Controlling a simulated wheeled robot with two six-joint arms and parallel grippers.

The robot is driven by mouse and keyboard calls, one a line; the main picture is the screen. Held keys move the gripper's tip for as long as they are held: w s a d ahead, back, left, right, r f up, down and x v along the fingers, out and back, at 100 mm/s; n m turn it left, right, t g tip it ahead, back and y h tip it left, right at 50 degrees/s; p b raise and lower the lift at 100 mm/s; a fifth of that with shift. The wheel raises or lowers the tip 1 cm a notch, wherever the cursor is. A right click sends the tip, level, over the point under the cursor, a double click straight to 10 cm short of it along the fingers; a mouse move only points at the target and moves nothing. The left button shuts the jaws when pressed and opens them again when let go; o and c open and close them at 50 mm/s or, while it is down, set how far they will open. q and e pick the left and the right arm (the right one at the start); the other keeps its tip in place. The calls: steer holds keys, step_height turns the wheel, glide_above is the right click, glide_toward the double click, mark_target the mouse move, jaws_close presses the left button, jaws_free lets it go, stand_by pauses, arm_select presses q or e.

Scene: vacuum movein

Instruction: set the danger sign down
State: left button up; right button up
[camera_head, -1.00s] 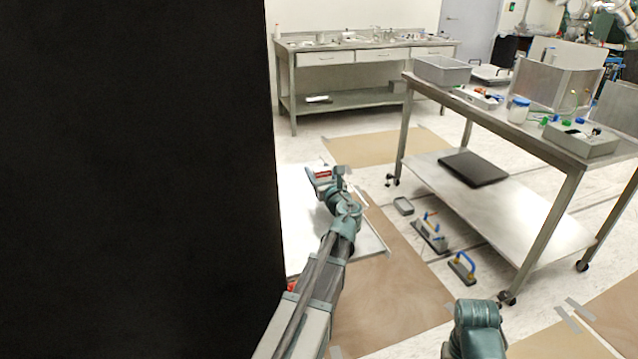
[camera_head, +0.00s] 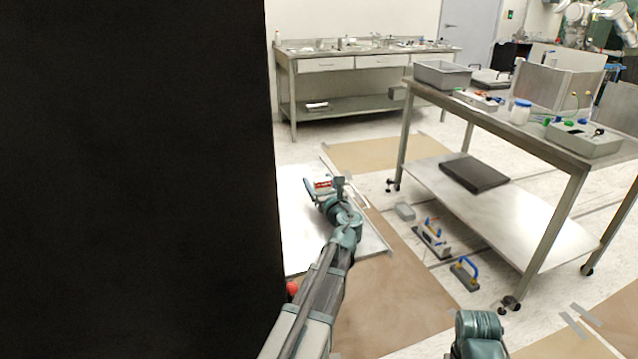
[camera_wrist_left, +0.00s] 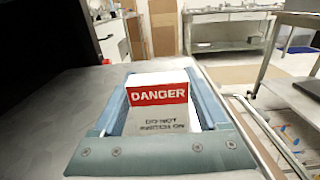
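The danger sign (camera_head: 323,184) is a small white plate with a red band reading DANGER. My left gripper (camera_head: 326,185) holds it over the white panel on the floor (camera_head: 300,215). In the left wrist view the sign (camera_wrist_left: 160,106) stands upright between the two blue-grey fingers (camera_wrist_left: 162,110), which lie along its left and right sides. Whether the sign's lower edge touches the panel cannot be told. A teal part of my right arm shows at the bottom of the head view, but its gripper is out of frame.
A large black surface (camera_head: 135,180) blocks the left of the head view. A steel trolley (camera_head: 545,140) stands at the right. A steel bench (camera_head: 365,103) is at the back.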

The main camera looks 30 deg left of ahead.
arm_select(q)
steer(key=shift+o, duration=0.8)
steer(key=shift+r, duration=0.2)
steer(key=v, duration=1.2)
steer(key=shift+d+f, duration=0.1)
